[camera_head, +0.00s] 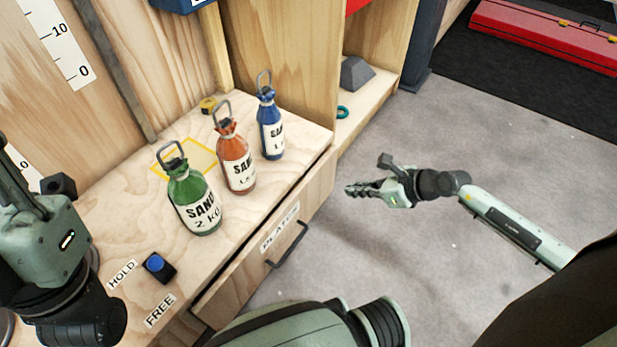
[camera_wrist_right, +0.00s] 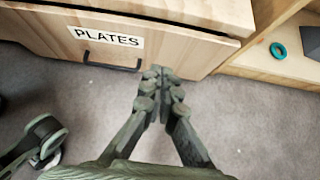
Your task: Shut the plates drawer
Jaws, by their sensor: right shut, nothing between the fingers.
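The plates drawer (camera_head: 300,212) is a pale wooden front under the bench top, with a PLATES label and a black bar handle (camera_head: 288,246). A narrow dark gap runs between its upper edge and the bench top; how far it stands out is hard to tell. The drawer front also fills the top of the right wrist view (camera_wrist_right: 185,52), with its handle (camera_wrist_right: 110,65) left of the fingers. My right gripper (camera_head: 350,190) is shut and empty, over the floor in front of the drawer, apart from the handle. My left gripper (camera_head: 58,188) is at the left edge above the bench; its fingers are unclear.
A blue button box (camera_head: 158,266) sits between HOLD and FREE labels. An open shelf (camera_head: 372,92) adjoins the drawer on the right. Grey floor is clear around my right gripper.

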